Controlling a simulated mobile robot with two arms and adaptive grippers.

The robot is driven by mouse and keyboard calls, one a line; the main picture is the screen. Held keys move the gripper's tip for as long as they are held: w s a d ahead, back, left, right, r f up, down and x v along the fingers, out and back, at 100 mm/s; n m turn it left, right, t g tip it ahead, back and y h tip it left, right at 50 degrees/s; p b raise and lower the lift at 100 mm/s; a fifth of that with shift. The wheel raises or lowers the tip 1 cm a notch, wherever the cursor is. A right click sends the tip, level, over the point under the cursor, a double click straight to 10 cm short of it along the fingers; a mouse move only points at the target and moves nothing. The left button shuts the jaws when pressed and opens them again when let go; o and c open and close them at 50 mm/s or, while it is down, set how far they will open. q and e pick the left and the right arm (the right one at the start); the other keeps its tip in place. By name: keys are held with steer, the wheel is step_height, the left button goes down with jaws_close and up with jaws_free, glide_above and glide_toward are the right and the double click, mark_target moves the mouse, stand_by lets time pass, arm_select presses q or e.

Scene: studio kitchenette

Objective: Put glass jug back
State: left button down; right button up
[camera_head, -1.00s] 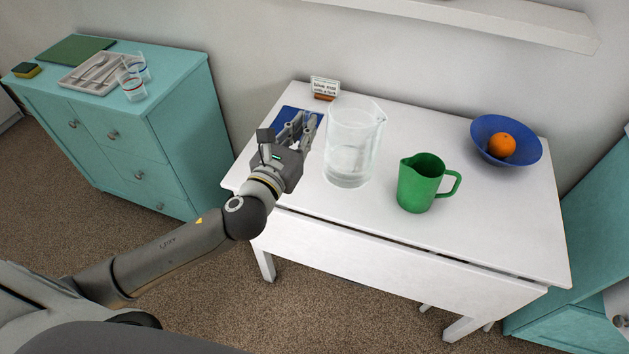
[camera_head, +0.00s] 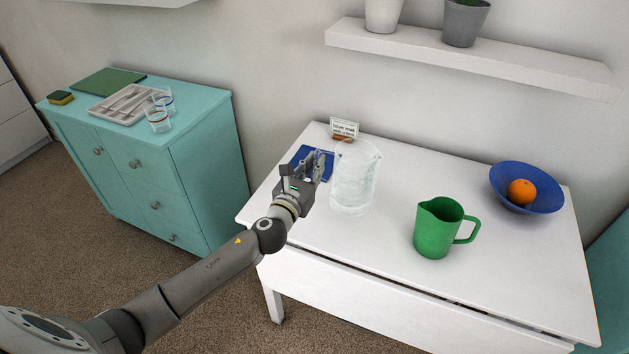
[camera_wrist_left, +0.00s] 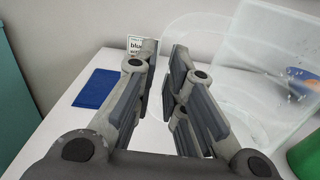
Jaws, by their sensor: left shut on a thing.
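The clear glass jug (camera_head: 354,180) is upright over the white table, just right of the blue mat (camera_head: 305,157). I cannot tell whether its base touches the table. My left gripper (camera_head: 318,165) is at the jug's left side, shut on it. In the left wrist view the jug (camera_wrist_left: 235,75) is right of the fingers (camera_wrist_left: 160,95), its clear grip part hard to make out. The blue mat (camera_wrist_left: 97,88) lies bare to their left. A small sign (camera_head: 344,129) stands behind the mat, its text starting with "blue". My right gripper is out of view.
A green jug (camera_head: 436,232) stands right of the glass jug on the white table (camera_head: 390,255). A blue bowl (camera_head: 548,200) with an orange (camera_head: 521,191) is at the back right. A shelf (camera_head: 470,62) hangs above. A teal cabinet (camera_head: 205,165) stands left, holding glasses and a cutlery tray.

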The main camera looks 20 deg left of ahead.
arm_select(q)
steer(key=shift+w+a+f+b, duration=0.15)
steer(key=shift+w+f+b, duration=0.15)
steer(key=shift+w+f, duration=0.35)
steer(key=f+b, duration=0.1)
steer(key=f, duration=0.2)
steer(key=shift+w+f+b, duration=0.2)
steer(key=shift+b, duration=0.1)
steer(key=shift+r, duration=0.1)
steer(key=c, duration=1.9)
jaws_free()
steer(key=shift+s+a+f, duration=0.1)
steer(key=shift+f, duration=0.3)
steer(key=o, duration=0.4)
steer(key=shift+r, duration=0.1)
steer(key=shift+r, duration=0.1)
